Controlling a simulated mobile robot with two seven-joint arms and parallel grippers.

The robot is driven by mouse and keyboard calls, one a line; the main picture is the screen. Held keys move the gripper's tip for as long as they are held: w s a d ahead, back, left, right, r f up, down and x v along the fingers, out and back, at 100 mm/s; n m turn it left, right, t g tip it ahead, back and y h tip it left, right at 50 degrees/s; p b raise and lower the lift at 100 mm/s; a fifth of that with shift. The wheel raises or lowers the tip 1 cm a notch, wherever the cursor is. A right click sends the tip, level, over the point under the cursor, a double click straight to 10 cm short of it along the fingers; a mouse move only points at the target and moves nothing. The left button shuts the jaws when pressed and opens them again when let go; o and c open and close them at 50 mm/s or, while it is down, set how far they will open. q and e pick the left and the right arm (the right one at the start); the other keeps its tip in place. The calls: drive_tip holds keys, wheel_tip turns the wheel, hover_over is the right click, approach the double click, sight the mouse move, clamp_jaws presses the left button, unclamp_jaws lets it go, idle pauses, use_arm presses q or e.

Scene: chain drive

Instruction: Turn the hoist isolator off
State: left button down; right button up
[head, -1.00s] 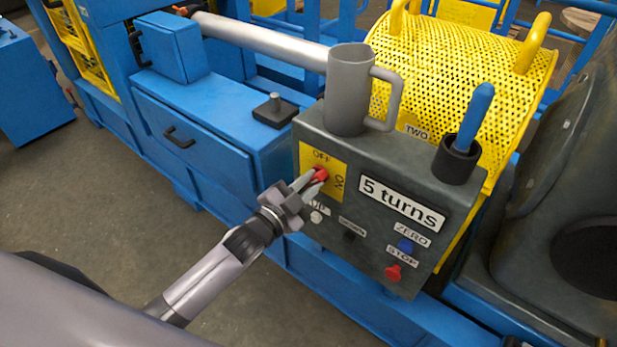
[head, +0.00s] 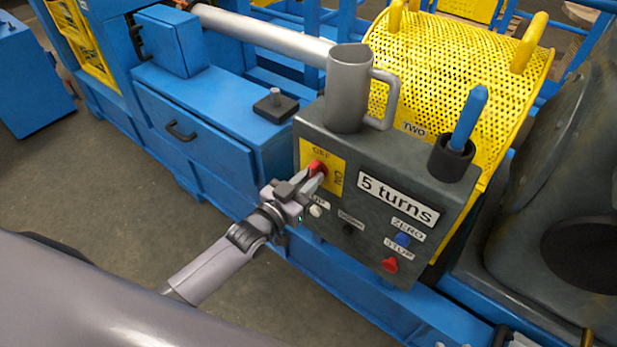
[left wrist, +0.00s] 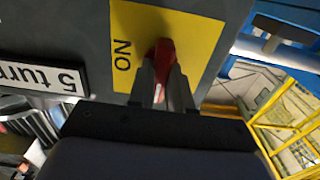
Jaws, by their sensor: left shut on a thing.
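The hoist isolator is a red knob (head: 317,168) on a yellow plate (head: 336,177) marked OFF at the top and ON at the right. The plate is on the front of a dark grey control box (head: 345,212). My left gripper (head: 313,181) is shut on the red knob, its fingers on either side of it. In the left wrist view the red knob (left wrist: 168,72) stands between the two fingertips (left wrist: 160,85), near the word ON. Which mark the knob points to is partly hidden by the fingers. My right gripper is not in view.
The box carries a "5 turns" label (head: 397,200), a white UP button (head: 316,211), a blue ZERO button (head: 402,239) and a red STOP button (head: 390,265). A grey mug (head: 347,95) and a blue-handled tool in a holder (head: 452,158) stand on top.

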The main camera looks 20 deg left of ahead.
use_arm(q)
drive_tip(key=shift+w+r, duration=0.1)
drive_tip(key=shift+r, duration=0.15)
drive_tip(key=c, duration=1.2)
unclamp_jaws()
drive_tip(key=shift+o, duration=0.8)
drive_tip(key=shift+f, duration=0.15)
drive_tip(key=v, duration=0.7)
drive_tip(key=shift+p, duration=0.3)
